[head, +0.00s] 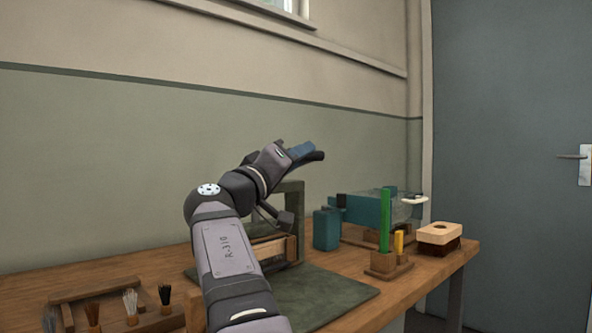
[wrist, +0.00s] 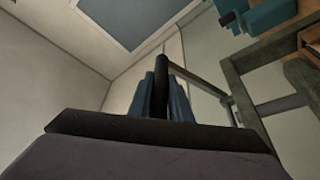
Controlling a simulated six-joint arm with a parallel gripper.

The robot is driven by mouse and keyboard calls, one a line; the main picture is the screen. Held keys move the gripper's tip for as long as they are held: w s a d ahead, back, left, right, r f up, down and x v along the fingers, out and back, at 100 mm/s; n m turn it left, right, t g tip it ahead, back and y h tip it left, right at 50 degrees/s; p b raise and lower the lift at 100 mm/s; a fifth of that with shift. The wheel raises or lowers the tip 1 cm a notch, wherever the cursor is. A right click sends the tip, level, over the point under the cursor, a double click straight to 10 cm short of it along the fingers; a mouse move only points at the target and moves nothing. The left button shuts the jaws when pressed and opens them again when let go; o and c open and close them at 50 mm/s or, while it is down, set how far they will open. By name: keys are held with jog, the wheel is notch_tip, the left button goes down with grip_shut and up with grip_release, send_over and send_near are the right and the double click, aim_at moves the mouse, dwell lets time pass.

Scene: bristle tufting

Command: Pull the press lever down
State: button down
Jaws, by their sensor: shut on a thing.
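The press is a grey-green upright frame (head: 298,205) on the bench, partly hidden behind my arm. Its lever handle is a dark rod (head: 318,156) at about the height of the frame's top or above. My gripper (head: 302,151) is shut on this handle, with its blue fingers on either side. In the wrist view, the black handle (wrist: 161,75) stands between the blue fingers of my gripper (wrist: 161,98). A thin lever bar (wrist: 200,84) runs from the handle toward the press frame (wrist: 245,108) at right. A wooden block (head: 270,249) sits low in the press.
A dark green mat (head: 330,297) lies under the press. To the right stand a teal block (head: 327,230), a teal machine (head: 362,212), a wooden holder (head: 388,264) with green and yellow sticks, and a brush (head: 439,236). Small brushes (head: 131,302) stand at front left.

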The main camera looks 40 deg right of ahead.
notch_tip(320, 180, down, 2)
jog(key=shift+s+f+m+b, duration=0.15)
jog(key=shift+m+b, duration=0.55)
jog(key=shift+b, duration=0.35)
jog(key=b, duration=0.1)
jog(key=f+b, duration=0.1)
jog(key=shift+s+f+b, duration=0.2)
jog(key=shift+f+b, duration=0.05)
jog(key=shift+b, duration=0.1)
jog(key=c, duration=1.6)
grip_release()
jog(key=shift+f, duration=0.1)
jog(key=shift+c, duration=0.2)
jog(key=shift+a, duration=0.1)
jog(key=b+v, duration=0.2)
jog(key=v, duration=0.5)
jog(key=shift+w, duration=0.1)
